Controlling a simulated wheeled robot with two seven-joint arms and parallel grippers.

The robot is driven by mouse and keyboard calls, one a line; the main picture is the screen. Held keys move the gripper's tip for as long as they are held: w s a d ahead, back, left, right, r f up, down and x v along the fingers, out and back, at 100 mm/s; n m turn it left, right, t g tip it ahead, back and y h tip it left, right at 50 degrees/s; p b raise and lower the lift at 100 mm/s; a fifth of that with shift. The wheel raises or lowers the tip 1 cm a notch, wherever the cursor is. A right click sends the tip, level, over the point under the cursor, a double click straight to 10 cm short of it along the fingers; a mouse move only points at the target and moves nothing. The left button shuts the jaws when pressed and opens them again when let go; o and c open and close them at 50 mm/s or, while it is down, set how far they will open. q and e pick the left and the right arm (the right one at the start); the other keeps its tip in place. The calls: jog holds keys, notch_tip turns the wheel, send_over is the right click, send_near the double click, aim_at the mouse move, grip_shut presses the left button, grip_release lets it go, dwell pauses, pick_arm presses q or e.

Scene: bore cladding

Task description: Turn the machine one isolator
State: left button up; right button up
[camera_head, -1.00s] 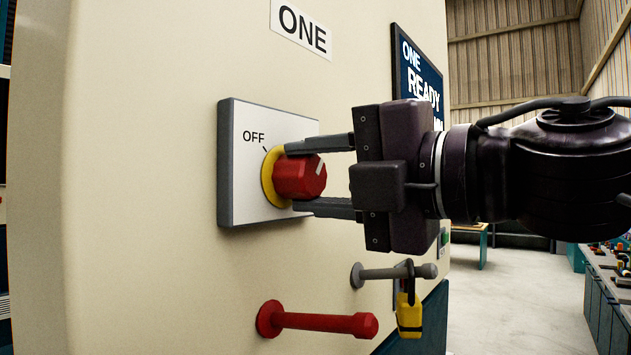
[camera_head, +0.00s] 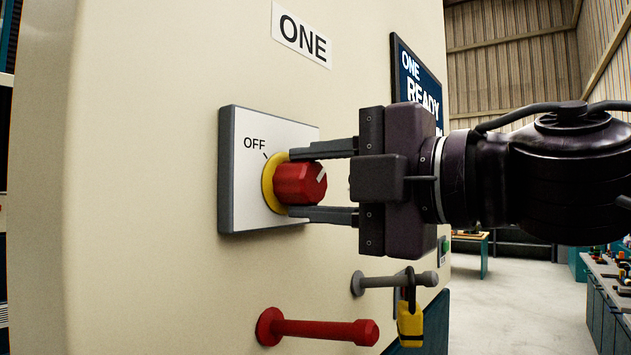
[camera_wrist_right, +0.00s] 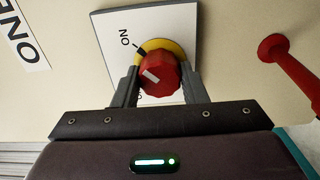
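The machine one isolator is a red knob (camera_head: 296,183) on a yellow ring, set on a white plate (camera_head: 243,190) with a grey edge. "OFF" shows at its upper left in the head view; "ON" shows in the wrist view, with the other label mostly hidden by a finger. The knob's white mark points up and right in the head view. My right gripper (camera_head: 290,183) has one finger above and one below the knob, both close against it; it appears shut on the knob. The knob also shows between the fingers in the wrist view (camera_wrist_right: 163,78). My left gripper is out of view.
Below are a red handle (camera_head: 318,328) and a grey bar (camera_head: 395,282) with a yellow padlock (camera_head: 410,324). A "ONE" sign (camera_head: 301,35) is above. A "ONE READY" screen (camera_head: 418,80) is behind my gripper. Open floor and benches lie at the right.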

jog(key=o, duration=0.4)
jog(key=shift+d, duration=0.15)
jog(key=shift+o, duration=0.2)
jog(key=shift+s+d, duration=0.1)
jog(key=b+v, duration=0.3)
jog(key=v, duration=0.4)
jog(key=shift+d, duration=0.15)
jog(key=shift+s, duration=0.1)
